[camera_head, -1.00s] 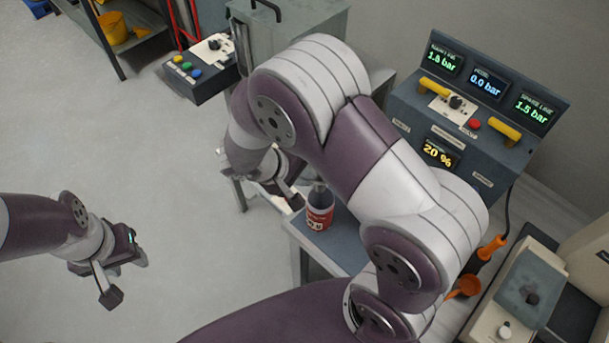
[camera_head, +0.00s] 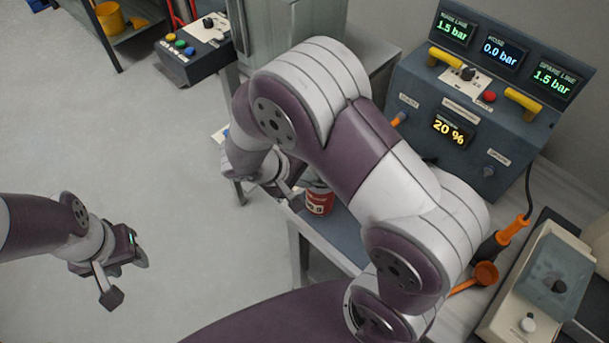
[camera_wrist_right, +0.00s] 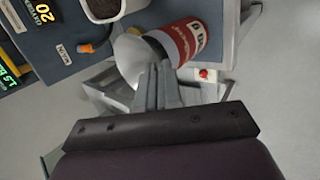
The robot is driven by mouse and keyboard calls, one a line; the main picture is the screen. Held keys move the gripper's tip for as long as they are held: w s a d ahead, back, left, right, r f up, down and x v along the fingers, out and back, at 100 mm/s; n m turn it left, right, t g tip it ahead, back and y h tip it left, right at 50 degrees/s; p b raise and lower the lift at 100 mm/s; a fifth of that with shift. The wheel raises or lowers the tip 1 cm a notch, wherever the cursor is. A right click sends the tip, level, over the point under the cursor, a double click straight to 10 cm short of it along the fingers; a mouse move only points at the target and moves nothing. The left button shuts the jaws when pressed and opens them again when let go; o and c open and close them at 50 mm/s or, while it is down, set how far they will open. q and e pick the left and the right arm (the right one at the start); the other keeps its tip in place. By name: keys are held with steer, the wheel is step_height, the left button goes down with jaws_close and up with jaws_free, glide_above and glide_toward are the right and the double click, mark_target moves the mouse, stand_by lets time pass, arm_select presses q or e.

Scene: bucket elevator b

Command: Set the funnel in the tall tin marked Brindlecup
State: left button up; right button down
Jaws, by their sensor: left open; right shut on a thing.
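The tall tin (camera_head: 319,202), red with a white band, stands on the blue-grey bench top. It also shows in the right wrist view (camera_wrist_right: 188,40), lying across the picture, its lettering too small to read surely. My right gripper (camera_head: 291,199) is beside its upper part; in the wrist view its fingers (camera_wrist_right: 160,77) are shut on the pale, whitish funnel (camera_wrist_right: 131,58). The funnel overlaps the tin's rim there; I cannot tell whether its stem is inside. In the head view the funnel is hidden or too small to make out. My left gripper (camera_head: 112,283) is open and empty, over the floor.
A pot with dark contents (camera_wrist_right: 103,8) is near the tin.

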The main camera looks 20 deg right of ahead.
arm_select(q)
steer(key=shift+f, duration=0.45)
arm_select(e)
steer(key=shift+f, duration=0.45)
steer(key=c, duration=1.2)
jaws_free()
arm_select(q)
step_height(320, 180, up, 6)
steer(key=p, duration=0.5)
steer(key=shift+p, duration=0.35)
arm_select(e)
step_height(320, 180, up, 8)
